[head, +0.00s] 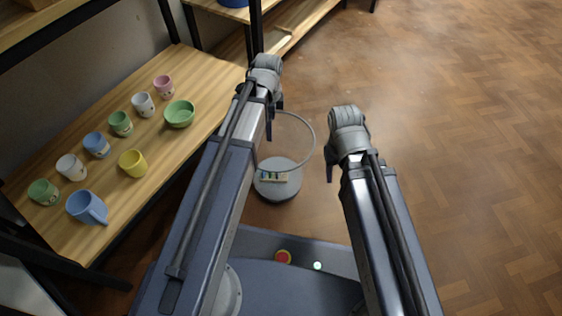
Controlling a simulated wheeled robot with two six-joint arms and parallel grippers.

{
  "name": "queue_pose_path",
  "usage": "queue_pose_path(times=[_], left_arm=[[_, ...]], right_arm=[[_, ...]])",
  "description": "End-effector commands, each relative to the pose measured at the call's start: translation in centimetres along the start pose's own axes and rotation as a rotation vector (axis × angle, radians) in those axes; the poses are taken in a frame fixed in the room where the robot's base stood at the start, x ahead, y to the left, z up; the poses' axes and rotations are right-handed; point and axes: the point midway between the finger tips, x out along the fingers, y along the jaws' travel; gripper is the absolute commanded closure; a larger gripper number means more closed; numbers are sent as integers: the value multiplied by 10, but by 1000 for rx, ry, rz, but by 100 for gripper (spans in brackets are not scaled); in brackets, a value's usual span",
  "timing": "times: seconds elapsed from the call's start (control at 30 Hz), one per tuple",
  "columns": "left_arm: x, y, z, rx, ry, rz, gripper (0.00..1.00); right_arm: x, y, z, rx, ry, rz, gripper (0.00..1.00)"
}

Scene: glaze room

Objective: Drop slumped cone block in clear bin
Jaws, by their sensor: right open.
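The clear bin (312,150) is a transparent round container with a thin rim and a grey base, standing on the floor in front of my base. A small block with pale, green and dark upright parts, seemingly the cone block (274,177), shows through the wall, low inside the bin. My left gripper (271,118) points down over the left side of the rim; its jaw opening is hidden by the arm. My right gripper (331,168) is open, just right of the bin, pointing down, with no object seen in it. Neither gripper appears to touch the block.
A wooden shelf (62,210) on the left carries several mugs, a green bowl (180,114) and a blue pitcher (87,208). A dark post (257,28) rises behind my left arm. The wooden floor (470,150) on the right is clear.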

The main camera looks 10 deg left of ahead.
Motion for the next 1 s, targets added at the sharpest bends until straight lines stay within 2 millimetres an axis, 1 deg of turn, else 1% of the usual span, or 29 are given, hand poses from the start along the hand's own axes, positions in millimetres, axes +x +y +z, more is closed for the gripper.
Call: queue_pose_path(times=[0.03,0.27,0.5,0.6,0.73,1.0], left_arm=[[-6,0,0,0,0,0,3],[-31,0,0,0,0,0,3],[-64,0,0,0,0,0,3],[-72,0,0,0,0,0,3],[-76,0,0,0,0,0,3],[-74,0,0,0,0,0,3]], right_arm=[[-6,1,0,0,0,0,50],[-31,3,2,0,-2,0,50],[-63,6,4,-8,-2,0,50],[-72,7,4,-10,-2,0,50],[-75,8,4,-12,-2,0,50],[-74,7,4,-12,-2,0,50]])
